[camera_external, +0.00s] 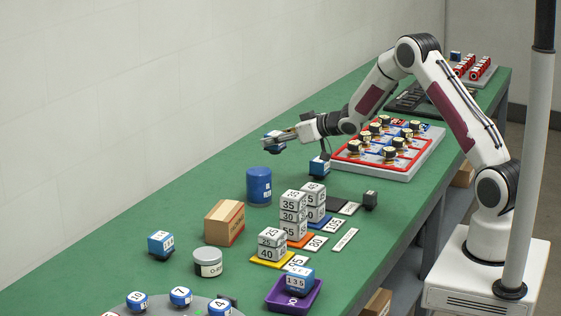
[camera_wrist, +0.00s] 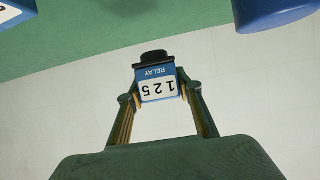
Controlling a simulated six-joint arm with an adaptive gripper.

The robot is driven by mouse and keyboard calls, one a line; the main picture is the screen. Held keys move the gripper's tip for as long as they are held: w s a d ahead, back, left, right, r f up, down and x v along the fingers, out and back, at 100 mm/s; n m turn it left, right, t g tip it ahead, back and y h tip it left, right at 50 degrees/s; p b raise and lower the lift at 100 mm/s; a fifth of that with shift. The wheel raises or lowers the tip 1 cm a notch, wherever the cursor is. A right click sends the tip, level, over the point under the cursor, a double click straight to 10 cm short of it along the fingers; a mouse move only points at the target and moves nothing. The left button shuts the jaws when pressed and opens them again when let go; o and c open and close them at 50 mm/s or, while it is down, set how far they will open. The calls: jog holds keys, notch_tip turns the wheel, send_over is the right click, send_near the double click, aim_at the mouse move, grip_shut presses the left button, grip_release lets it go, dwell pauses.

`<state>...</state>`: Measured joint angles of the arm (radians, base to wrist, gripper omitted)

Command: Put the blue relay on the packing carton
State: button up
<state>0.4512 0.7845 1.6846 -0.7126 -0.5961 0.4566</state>
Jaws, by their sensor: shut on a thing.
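My gripper (camera_external: 279,138) is held out level above the table, left of the tray of round parts, and is shut on a blue relay (camera_external: 272,144). In the wrist view the relay (camera_wrist: 158,85) sits between the fingertips, its white label reading "125 RELAY" upside down, with a black end beyond it. The packing carton (camera_external: 224,222), a brown box, stands on the green table, lower and to the left of my gripper in the external view. The carton's top looks bare. I cannot make out the carton in the wrist view.
A blue cylinder (camera_external: 258,187) stands between my gripper and the carton. Another blue block (camera_external: 319,168) stands right of the cylinder. Grey number blocks (camera_external: 293,205) are stacked right of the carton. A blue block (camera_external: 161,243) and grey tin (camera_external: 208,263) stand nearer the front.

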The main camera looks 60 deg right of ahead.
jog(key=w+a+r+n+y, duration=0.15)
jog(key=a+r, duration=0.25)
jog(key=a, duration=0.6)
notch_tip(320, 180, up, 4)
jog(key=n+g+y, duration=0.1)
jog(key=n+y, duration=0.2)
jog(key=y, duration=0.1)
send_over(228, 217)
jog(key=shift+d, duration=0.1)
jog(key=shift+f, duration=3.2)
jog(key=shift+f, duration=1.85)
